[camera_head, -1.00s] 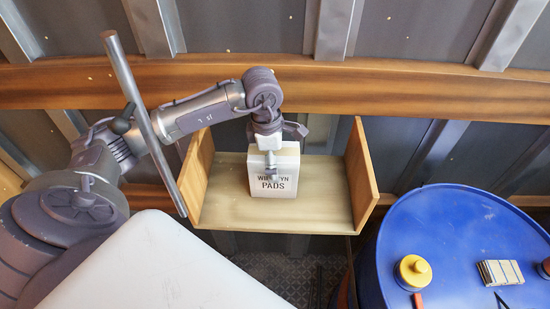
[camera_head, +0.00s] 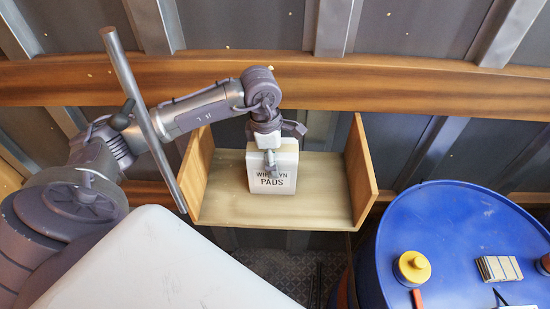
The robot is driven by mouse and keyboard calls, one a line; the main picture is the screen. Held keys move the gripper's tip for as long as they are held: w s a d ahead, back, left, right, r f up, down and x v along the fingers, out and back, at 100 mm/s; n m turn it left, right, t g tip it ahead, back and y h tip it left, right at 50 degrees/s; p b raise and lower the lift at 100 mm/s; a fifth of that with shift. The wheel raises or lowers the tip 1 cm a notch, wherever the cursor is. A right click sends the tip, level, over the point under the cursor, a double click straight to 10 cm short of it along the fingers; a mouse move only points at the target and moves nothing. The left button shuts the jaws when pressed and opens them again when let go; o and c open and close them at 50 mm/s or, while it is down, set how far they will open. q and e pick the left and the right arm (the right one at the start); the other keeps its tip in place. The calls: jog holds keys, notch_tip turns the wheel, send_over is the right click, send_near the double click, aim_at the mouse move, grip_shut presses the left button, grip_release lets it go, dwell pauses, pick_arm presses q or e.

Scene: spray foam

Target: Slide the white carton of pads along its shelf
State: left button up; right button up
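The white carton of pads (camera_head: 287,166) stands upright on the wooden shelf (camera_head: 320,208), left of the shelf's middle. Its printed face is toward me. My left gripper (camera_head: 271,167) points down in front of the carton's upper face and covers part of the print. I cannot tell whether it touches the carton, and its finger gap is not clear. My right gripper is not in view.
Upright wooden end panels close the shelf at left (camera_head: 196,172) and right (camera_head: 361,172). Bare shelf lies on both sides of the carton, more on the right. A blue drum (camera_head: 450,235) with small items on top stands at lower right.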

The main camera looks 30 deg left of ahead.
pick_arm(q)
jog(key=s+a+b, duration=0.5)
jog(key=s+a, duration=0.1)
jog(key=a, duration=0.3)
jog(key=shift+a+f, duration=0.2)
jog(key=shift+a, duration=0.05)
dwell(0.4)
jog(key=shift+s, duration=0.1)
jog(key=o, duration=1.4)
jog(key=shift+a, duration=0.15)
jog(key=shift+r, duration=0.1)
